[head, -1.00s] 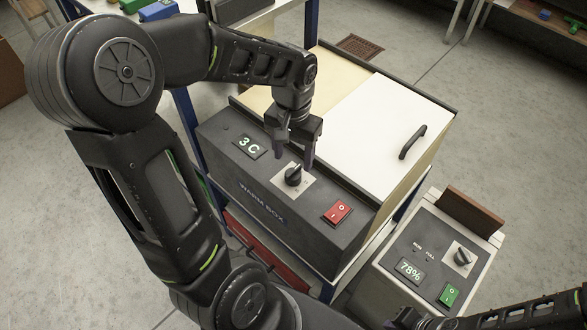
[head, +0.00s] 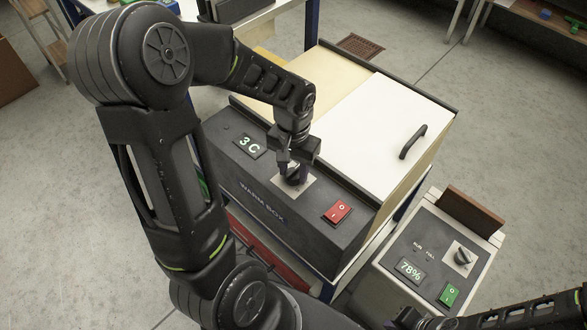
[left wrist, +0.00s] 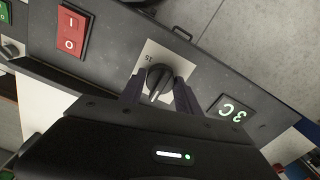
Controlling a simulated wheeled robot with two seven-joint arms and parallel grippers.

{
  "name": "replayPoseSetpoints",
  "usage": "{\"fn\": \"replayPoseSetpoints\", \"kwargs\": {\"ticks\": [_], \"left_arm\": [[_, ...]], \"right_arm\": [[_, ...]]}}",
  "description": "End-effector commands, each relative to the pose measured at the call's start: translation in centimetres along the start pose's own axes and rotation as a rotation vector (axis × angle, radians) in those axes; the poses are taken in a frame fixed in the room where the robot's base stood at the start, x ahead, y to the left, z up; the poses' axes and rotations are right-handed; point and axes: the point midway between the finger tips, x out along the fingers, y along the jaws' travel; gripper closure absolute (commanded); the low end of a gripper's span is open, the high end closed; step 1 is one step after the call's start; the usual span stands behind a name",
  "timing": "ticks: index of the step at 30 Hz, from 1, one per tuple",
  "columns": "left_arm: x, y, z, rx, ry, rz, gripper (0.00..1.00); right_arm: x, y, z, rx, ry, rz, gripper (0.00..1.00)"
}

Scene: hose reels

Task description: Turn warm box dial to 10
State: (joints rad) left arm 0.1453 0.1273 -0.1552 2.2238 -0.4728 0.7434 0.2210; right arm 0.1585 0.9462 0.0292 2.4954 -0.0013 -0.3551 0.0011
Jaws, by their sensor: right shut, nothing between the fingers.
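The warm box (head: 262,197) has a dark sloped front panel with a display reading 3 C (head: 250,146), a black dial (head: 297,181) on a pale plate, and a red switch (head: 337,211). My left gripper (head: 291,172) is at the dial, partly hiding it. In the left wrist view the dial (left wrist: 158,80) sits between the two fingers of my left gripper (left wrist: 158,93), which stand apart on either side of it. I cannot tell whether they touch it. My right gripper (head: 402,320) is low at the bottom right, away from the box, shut and empty.
A second box (head: 405,262) with its own dial (head: 462,256), a 78% display and a green switch stands to the right. The warm box has a white lid (head: 372,125) with a black handle (head: 412,142). Open floor lies beyond.

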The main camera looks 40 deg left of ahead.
Motion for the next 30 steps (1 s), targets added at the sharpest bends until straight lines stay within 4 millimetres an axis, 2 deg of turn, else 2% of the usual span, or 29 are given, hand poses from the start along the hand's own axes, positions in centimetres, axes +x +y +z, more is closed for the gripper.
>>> {"fn": "replayPoseSetpoints", "kwargs": {"ticks": [1, 14, 23, 30], "left_arm": [[-0.01, 0.00, -0.01, 0.000, 0.000, 0.000, 0.66], [-0.03, 0.02, -0.02, 0.000, 0.001, 0.000, 1.00], [-0.04, 0.02, -0.02, 0.016, 0.001, 0.000, 1.00], [-0.05, 0.01, -0.04, 0.096, 0.001, 0.000, 1.00]], "right_arm": [[0.00, 0.00, 0.00, 0.000, 0.000, 0.000, 1.00], [0.00, 0.00, 0.00, 0.000, 0.000, 0.000, 1.00], [-0.01, 0.00, 0.00, 0.000, 0.000, 0.000, 1.00], [-0.03, -0.01, 0.00, 0.000, 0.000, 0.000, 1.00]]}}
